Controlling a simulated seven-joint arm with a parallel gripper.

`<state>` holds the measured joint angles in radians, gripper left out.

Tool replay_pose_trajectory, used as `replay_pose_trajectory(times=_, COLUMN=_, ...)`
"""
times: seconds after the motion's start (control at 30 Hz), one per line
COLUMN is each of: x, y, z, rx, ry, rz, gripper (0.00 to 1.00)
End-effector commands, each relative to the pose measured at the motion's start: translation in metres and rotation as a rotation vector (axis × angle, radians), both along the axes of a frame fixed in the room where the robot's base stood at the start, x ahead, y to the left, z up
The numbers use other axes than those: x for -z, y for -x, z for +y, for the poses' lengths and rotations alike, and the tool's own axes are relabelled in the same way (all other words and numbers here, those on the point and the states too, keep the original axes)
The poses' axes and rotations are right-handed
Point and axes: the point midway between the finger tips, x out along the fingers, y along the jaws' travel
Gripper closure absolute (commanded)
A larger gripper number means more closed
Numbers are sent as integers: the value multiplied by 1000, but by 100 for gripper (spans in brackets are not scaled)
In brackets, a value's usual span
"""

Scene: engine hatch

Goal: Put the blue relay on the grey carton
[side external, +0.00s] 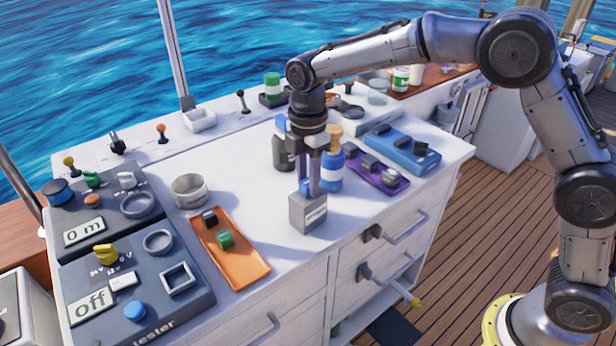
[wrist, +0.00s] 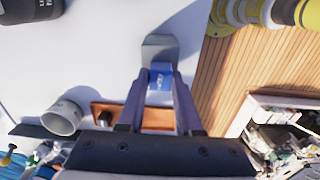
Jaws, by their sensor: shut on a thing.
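The blue relay (wrist: 160,80) is between the fingertips of my gripper (wrist: 160,92) in the wrist view. In the side view, a bit of the blue relay (side external: 304,187) shows between the fingers of my gripper (side external: 308,188), which point straight down. The grey carton (side external: 308,214) stands on the white worktop near its front edge, directly under the fingertips. The carton also shows in the wrist view (wrist: 159,45), just beyond the relay. The relay is at the carton's top; I cannot tell whether it touches it. The fingers partly hide the relay.
An orange tray (side external: 254,268) with a green and a dark block lies left of the carton. A blue bottle (side external: 330,176) and a purple tray (side external: 392,184) stand close behind and right. A grey cup (side external: 188,191) and tester panels (side external: 190,318) are further left.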

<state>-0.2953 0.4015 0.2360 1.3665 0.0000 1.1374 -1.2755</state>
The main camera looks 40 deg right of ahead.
Motion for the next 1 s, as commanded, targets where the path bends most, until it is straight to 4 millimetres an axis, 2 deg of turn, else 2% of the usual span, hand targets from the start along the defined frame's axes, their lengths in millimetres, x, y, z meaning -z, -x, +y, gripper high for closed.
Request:
replay_pose_trajectory(times=0.03, x=0, y=0, z=0, rx=0, ry=0, rz=0, gripper=61)
replay_pose_trajectory(times=0.17, x=0, y=0, z=0, rx=0, ry=0, rz=0, gripper=37)
replay_pose_trajectory(times=0.57, x=-6, y=0, z=0, rx=0, ry=-1, rz=-3, gripper=36)
replay_pose_trajectory(times=0.67, x=-19, y=-1, z=0, rx=0, ry=-1, rz=-4, gripper=36)
replay_pose_trajectory(times=1.0, x=-88, y=-1, z=0, rx=0, ry=-2, rz=-5, gripper=36)
